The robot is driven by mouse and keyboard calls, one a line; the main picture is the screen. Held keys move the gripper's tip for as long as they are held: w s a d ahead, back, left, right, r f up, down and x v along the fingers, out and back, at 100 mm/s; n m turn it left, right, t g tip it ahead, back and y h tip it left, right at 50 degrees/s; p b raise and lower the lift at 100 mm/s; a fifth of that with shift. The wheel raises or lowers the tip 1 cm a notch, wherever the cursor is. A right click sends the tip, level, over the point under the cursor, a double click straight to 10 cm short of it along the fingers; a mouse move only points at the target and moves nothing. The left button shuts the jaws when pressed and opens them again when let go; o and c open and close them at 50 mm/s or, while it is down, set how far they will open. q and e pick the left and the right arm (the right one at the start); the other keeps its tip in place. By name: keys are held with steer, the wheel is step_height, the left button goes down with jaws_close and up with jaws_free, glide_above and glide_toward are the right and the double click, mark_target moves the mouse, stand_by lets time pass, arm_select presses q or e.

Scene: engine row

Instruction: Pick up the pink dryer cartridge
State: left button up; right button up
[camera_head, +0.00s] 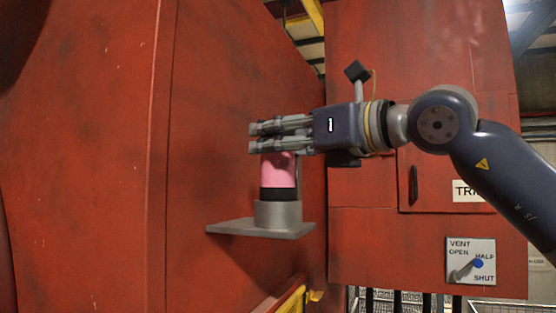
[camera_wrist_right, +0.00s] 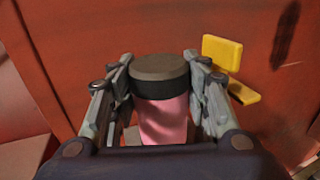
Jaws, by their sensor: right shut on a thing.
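The pink dryer cartridge (camera_head: 278,172) stands upright in a grey round socket (camera_head: 277,216) on a small grey shelf (camera_head: 238,228). A black band shows at its lower end. My right gripper (camera_head: 256,138) reaches in from the right and is shut around the upper part of the cartridge, hiding its top in the head view. In the right wrist view the cartridge (camera_wrist_right: 163,122) has a dark cap and lies between the two fingers of the gripper (camera_wrist_right: 160,88). My left gripper is not in view.
A red cabinet wall (camera_head: 90,150) fills the left. Another red panel (camera_head: 360,235) stands behind, with a vent plate and lever (camera_head: 471,261) at lower right. A yellow rail (camera_head: 290,300) is below the shelf. A yellow bracket (camera_wrist_right: 222,52) shows in the wrist view.

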step_height(320, 180, up, 14)
steer(key=p, duration=0.2)
steer(key=shift+r, duration=0.25)
